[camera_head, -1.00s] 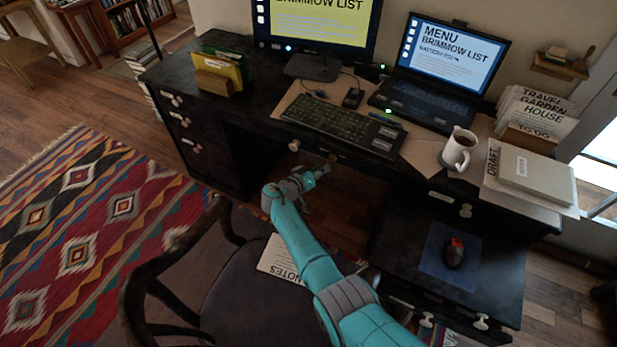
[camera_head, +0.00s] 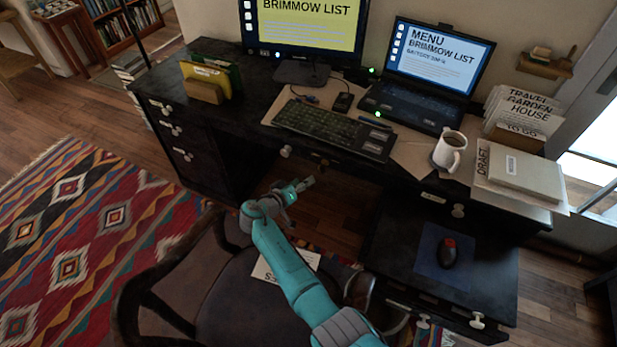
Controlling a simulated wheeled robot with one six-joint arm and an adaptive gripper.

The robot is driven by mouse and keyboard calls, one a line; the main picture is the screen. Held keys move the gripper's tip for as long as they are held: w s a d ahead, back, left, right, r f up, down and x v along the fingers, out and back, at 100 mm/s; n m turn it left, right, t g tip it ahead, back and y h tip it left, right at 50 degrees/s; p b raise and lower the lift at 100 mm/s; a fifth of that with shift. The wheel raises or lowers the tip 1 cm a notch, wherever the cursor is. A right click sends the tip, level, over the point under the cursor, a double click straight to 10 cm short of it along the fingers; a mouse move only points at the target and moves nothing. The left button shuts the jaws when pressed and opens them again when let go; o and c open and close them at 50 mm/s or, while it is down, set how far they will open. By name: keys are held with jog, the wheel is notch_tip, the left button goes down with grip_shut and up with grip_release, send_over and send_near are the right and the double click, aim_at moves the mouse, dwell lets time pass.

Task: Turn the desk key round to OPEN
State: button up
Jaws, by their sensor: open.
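The desk key (camera_head: 322,162) appears as a small brass-coloured spot on the front of the dark desk's centre drawer, below the keyboard. It is too small and dark to tell which way it is turned, and no OPEN mark is legible. My gripper (camera_head: 309,184) is at the end of my teal arm, in front of the desk and a little below and left of the key. It is open, seems empty, and looks apart from the key.
A pale drawer knob (camera_head: 285,151) sits left of the key. The chair (camera_head: 200,270) stands before the desk, with a paper on its seat. The desktop holds a keyboard (camera_head: 330,128), laptop and mug (camera_head: 449,150).

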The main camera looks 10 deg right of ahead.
aim_at(321, 171)
jog(key=s+d+f+n+t+y, duration=0.1)
jog(key=d+n+t+y, duration=0.2)
jog(key=n, duration=0.8)
jog(key=s+d+f+n+t+y, duration=0.1)
jog(key=s+d+n+t+y, duration=0.15)
jog(key=n, duration=0.85)
jog(key=shift+n, duration=0.3)
jog(key=shift+a+x, duration=0.15)
jog(key=shift+x, duration=2.75)
jog(key=shift+a+x, duration=0.15)
jog(key=shift+x, duration=2.75)
jog(key=shift+w+r, duration=0.1)
jog(key=shift+r, duration=0.05)
grip_shut()
